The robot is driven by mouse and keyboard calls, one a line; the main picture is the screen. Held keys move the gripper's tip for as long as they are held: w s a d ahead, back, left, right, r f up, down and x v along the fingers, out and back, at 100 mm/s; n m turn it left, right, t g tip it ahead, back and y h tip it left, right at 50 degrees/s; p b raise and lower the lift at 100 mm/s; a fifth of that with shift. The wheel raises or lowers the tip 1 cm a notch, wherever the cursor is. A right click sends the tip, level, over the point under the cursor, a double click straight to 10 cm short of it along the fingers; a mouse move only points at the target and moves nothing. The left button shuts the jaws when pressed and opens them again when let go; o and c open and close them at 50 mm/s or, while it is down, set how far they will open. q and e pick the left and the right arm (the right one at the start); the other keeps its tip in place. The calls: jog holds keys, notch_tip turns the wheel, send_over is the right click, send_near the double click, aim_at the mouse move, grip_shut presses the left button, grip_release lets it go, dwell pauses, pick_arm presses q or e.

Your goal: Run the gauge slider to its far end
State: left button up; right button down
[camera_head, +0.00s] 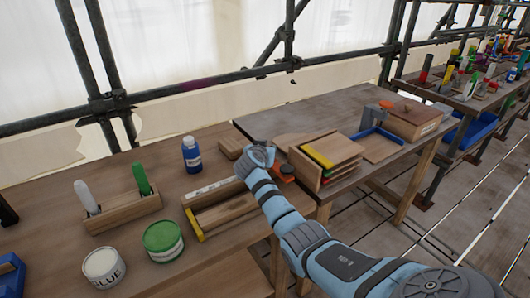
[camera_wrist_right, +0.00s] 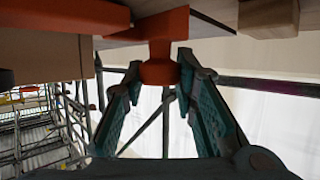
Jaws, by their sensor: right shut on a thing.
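An orange piece with a round knob (camera_wrist_right: 160,70), which looks like the gauge slider, hangs between the fingers of my right gripper (camera_wrist_right: 160,76) in the right wrist view. The gripper is shut on this knob. In the head view, my right arm reaches in from the lower right and its gripper (camera_head: 262,158) is at the near left edge of the right-hand table. A bit of orange (camera_head: 284,170) shows just right of it. My arm hides most of the slider, and its track cannot be made out. My left gripper is not in view.
A wooden rack of boards (camera_head: 325,158) stands close right of my gripper. A wooden tray with a yellow end (camera_head: 222,214), a blue bottle (camera_head: 192,155), a small wood block (camera_head: 231,148) and a green can (camera_head: 163,241) stand to the left. A blue tray (camera_head: 376,137) lies farther right.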

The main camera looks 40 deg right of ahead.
jog(key=shift+d, duration=0.15)
jog(key=c, duration=1.5)
grip_release()
jog(key=shift+o, duration=1.1)
jog(key=shift+d+f, duration=0.15)
jog(key=shift+d, duration=0.1)
jog(key=shift+a, duration=0.15)
jog(key=shift+s+a, duration=0.1)
jog(key=shift+a, duration=0.1)
jog(key=v, duration=1.1)
jog(key=shift+s+r, duration=0.15)
jog(key=shift+r, duration=0.1)
